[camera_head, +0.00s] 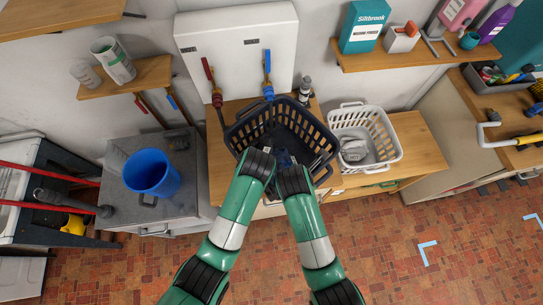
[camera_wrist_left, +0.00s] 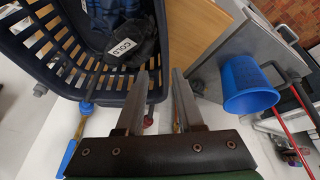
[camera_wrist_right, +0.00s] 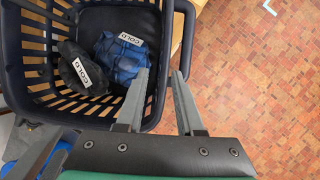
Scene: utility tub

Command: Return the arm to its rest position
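My left arm's gripper (camera_head: 268,138) is over the dark basket (camera_head: 242,128) in the head view. In the left wrist view its two fingers (camera_wrist_left: 160,95) stand apart with nothing held, beside the basket rim. My right gripper (camera_head: 285,155) is beside it over the front of the basket. In the right wrist view its fingers (camera_wrist_right: 160,95) are apart and empty; I cannot tell whether they straddle the rim. In the basket lie a blue cloth (camera_wrist_right: 118,58) and a dark cloth (camera_wrist_right: 78,72), both labelled COLD.
A white basket (camera_head: 375,113) with pale contents stands right of the dark one. A blue bucket (camera_head: 152,172) stands on the grey cabinet at left. Red and blue valve handles (camera_head: 267,60) hang behind the dark basket. Shelves (camera_head: 390,55) line the wall. The brick floor in front is clear.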

